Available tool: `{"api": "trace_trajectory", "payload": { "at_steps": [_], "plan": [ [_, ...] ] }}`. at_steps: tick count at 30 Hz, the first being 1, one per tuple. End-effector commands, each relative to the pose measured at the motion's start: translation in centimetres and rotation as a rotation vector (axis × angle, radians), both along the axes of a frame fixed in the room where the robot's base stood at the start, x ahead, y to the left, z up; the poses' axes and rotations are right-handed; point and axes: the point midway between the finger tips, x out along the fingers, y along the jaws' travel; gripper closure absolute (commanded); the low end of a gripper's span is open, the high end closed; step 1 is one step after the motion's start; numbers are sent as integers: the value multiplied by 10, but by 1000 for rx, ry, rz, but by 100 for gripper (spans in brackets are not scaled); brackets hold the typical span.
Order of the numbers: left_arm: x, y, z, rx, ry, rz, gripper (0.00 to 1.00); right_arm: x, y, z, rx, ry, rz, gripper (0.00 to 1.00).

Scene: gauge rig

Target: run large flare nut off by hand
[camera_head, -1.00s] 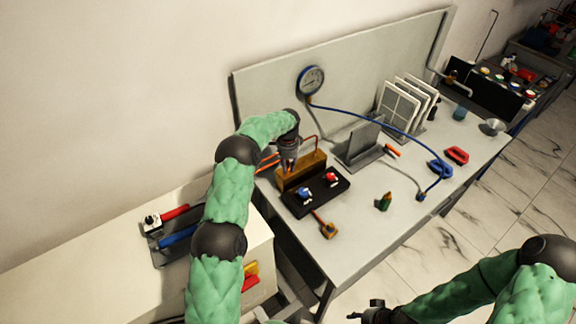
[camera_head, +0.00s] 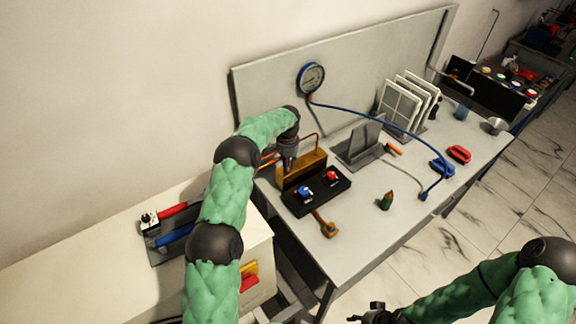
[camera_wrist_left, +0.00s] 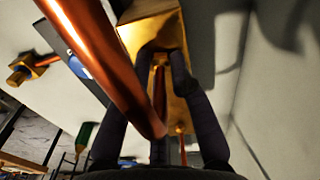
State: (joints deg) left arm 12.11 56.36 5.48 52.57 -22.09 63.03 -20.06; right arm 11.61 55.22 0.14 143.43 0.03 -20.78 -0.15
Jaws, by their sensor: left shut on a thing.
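My left gripper (camera_head: 289,167) is over the back of the brass block (camera_head: 303,171) on the bench. In the left wrist view its dark fingers (camera_wrist_left: 162,62) are shut on a small brass-coloured piece (camera_wrist_left: 159,78), which looks like the large flare nut. The fingers hide much of it, so its thread cannot be seen. A thick copper tube (camera_wrist_left: 115,65) crosses in front of the left finger. The brass block also shows beyond the fingertips (camera_wrist_left: 152,32). My right gripper (camera_head: 367,312) is empty and looks open, low in the head view, away from the bench.
A black base (camera_head: 322,196) with blue and red knobs stands before the block. A copper piece with a brass end (camera_head: 328,229) lies in front. A gauge (camera_head: 312,78) with a blue hose hangs behind. The bench front is mostly clear.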

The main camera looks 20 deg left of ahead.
Motion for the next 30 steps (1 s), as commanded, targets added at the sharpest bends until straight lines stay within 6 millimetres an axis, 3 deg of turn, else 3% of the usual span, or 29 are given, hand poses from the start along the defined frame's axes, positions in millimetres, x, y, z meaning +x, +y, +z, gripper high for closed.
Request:
{"api": "trace_trajectory", "payload": {
  "at_steps": [30],
  "plan": [
    [1, 0, 1, 0, -3, 955, 100, 0, 0, -15, 0, 0, 0, 55]
  ]
}}
